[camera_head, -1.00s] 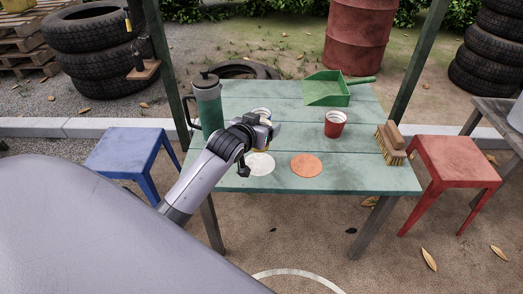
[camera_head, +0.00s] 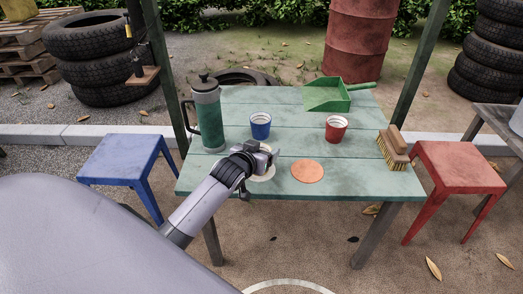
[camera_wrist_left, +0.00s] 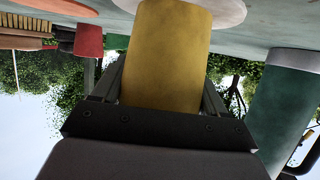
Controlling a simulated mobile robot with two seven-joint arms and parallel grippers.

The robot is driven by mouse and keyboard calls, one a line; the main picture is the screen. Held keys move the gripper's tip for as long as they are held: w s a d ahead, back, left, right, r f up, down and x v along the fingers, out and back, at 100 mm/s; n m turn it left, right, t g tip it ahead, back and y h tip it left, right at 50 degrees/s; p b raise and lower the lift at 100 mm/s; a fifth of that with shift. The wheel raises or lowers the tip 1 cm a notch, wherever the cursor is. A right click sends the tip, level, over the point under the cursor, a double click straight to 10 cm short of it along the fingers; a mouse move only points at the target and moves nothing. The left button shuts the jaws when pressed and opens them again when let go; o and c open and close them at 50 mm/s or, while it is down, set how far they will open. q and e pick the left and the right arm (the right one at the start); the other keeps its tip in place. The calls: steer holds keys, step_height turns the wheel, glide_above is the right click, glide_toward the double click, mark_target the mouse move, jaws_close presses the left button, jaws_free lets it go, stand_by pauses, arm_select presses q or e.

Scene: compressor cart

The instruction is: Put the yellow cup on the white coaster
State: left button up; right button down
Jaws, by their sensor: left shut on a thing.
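The yellow cup (camera_wrist_left: 170,55) shows in the left wrist view, upside down in that picture, between the two fingers of my left gripper (camera_head: 263,160). The gripper is shut on it. In the head view the gripper hides nearly all of the cup. The white coaster (camera_head: 264,177) lies near the table's front edge, partly covered by my gripper. It also shows at the top of the left wrist view (camera_wrist_left: 229,10), right at the cup's base; whether cup and coaster touch I cannot tell. My right gripper is not in view.
On the green table (camera_head: 335,188) stand a green flask (camera_head: 208,122), a blue cup (camera_head: 260,127) and a red cup (camera_head: 336,130). An orange coaster (camera_head: 307,171) lies right of the white one. A brush (camera_head: 391,150) and a green dustpan (camera_head: 328,96) lie farther off.

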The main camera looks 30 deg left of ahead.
arm_select(q)
steer(key=o, duration=1.1)
steer(key=shift+f, duration=0.1)
steer(key=shift+o, duration=0.2)
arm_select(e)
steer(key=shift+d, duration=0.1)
arm_select(q)
steer(key=shift+r, duration=0.2)
steer(key=shift+s+r, duration=0.1)
steer(key=shift+s, duration=0.15)
steer(key=p+v, duration=0.4)
steer(key=v, duration=0.7)
steer(key=s+d+f+m+g+h, duration=0.1)
steer(key=s+d+f+m+h, duration=0.1)
steer(key=s+d+f, duration=0.3)
steer(key=s+d+f+m+g+h, duration=0.2)
steer(key=s+d+f, duration=0.3)
steer(key=s+d, duration=0.4)
steer(key=shift+s+h, duration=0.5)
steer(key=shift+s, duration=0.25)
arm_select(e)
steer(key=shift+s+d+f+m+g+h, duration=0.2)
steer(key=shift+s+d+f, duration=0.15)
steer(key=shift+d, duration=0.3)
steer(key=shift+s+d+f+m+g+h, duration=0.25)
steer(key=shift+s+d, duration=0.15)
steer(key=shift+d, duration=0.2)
